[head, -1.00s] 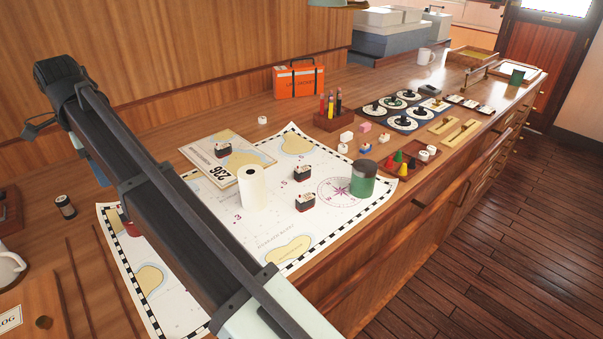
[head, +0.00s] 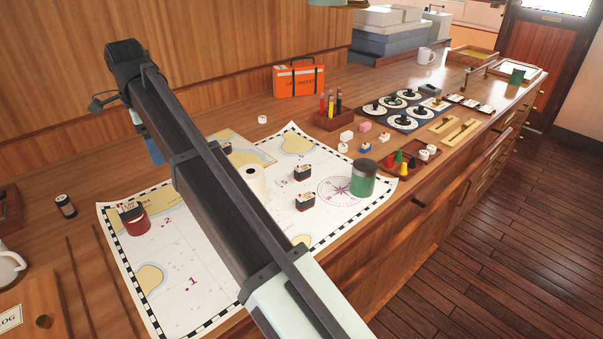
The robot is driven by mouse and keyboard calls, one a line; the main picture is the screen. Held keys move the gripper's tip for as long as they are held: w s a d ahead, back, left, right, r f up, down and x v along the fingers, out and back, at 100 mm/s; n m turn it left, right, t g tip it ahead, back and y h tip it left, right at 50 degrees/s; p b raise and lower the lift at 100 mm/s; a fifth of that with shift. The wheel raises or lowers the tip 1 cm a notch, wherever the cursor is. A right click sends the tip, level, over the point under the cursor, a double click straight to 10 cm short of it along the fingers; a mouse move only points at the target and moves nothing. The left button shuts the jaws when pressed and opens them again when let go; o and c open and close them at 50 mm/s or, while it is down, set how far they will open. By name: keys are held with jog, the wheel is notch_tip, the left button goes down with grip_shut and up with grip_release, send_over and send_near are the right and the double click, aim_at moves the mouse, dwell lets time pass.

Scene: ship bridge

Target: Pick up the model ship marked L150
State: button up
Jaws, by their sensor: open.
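Small model ships with dark hulls and white upper parts stand on the sea chart (head: 170,270). One ship (head: 302,172) is near the chart's middle and another ship (head: 304,202) is just in front of it. A third ship (head: 225,148) at the back is partly hidden by my arm. Their markings are too small to read, so I cannot tell which is L150. My arm crosses the view from lower right to upper left, over the chart. My gripper cannot be made out; the arm's far end is at the upper left, above the counter.
A pencil holder (head: 334,119), an orange case (head: 299,80) and small coloured pieces (head: 365,148) lie beyond. The chart's front left is mostly clear.

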jog(key=w+d+m, duration=0.2)
jog(key=w+d, duration=0.6)
jog(key=d, duration=0.3)
jog(key=w+d+f+m+t+y, duration=0.1)
jog(key=w+d+f, duration=0.1)
jog(key=d, duration=1.3)
jog(key=w+d+f, duration=0.1)
jog(key=w+d, duration=0.1)
jog(key=d, duration=1.2)
jog(key=n+t+y, duration=0.2)
jog(key=n, duration=2)
send_over(303, 168)
jog(key=s+d, duration=0.1)
jog(key=d, duration=0.1)
jog(key=f, duration=0.8)
jog(key=shift+s+f, duration=0.2)
jog(key=shift+f, duration=0.1)
jog(key=shift+x, duration=2.65)
jog(key=shift+s+a, duration=0.15)
jog(key=shift+s, duration=0.05)
jog(key=c, duration=1.1)
